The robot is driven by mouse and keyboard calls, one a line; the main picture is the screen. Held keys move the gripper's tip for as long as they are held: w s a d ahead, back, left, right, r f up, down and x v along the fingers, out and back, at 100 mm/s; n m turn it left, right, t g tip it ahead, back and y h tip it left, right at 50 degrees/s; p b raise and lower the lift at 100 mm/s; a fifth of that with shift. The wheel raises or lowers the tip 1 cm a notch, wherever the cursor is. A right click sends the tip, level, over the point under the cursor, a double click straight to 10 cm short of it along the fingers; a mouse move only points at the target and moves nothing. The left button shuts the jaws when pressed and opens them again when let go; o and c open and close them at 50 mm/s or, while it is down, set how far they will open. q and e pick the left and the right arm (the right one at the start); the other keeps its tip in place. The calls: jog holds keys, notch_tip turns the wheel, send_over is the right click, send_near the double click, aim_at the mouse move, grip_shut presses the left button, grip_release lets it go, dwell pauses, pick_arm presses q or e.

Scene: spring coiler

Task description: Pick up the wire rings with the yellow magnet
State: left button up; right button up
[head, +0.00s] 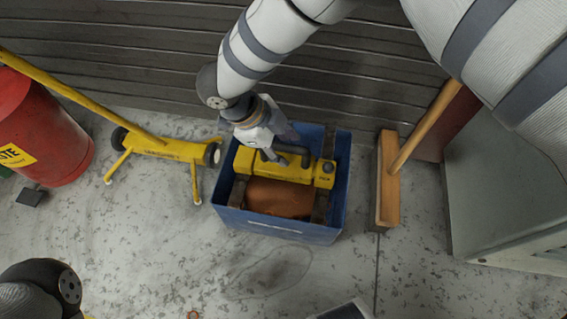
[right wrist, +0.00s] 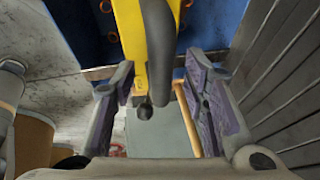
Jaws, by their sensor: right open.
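The yellow magnet (head: 324,176) is a bar with a dark curved handle (head: 294,151), lying across the blue crate (head: 284,232). My right gripper (head: 272,154) is over the crate at the magnet's handle. In the right wrist view, its open fingers (right wrist: 160,70) stand on either side of the dark handle (right wrist: 160,45), with the yellow bar (right wrist: 130,35) behind it; I see gaps between handle and fingers. Small orange wire rings (right wrist: 112,37) show against blue in the right wrist view. My left gripper is out of view.
A yellow wheeled trolley (head: 165,149) and a red bin (head: 45,130) stand left of the crate. A wooden broom (head: 389,180) and a grey cabinet (head: 490,190) stand to the right. A slatted wall (head: 120,75) is behind. The floor in front is mostly clear.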

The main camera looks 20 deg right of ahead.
jog(key=shift+x, duration=0.8)
jog(key=shift+r, duration=0.1)
grip_shut()
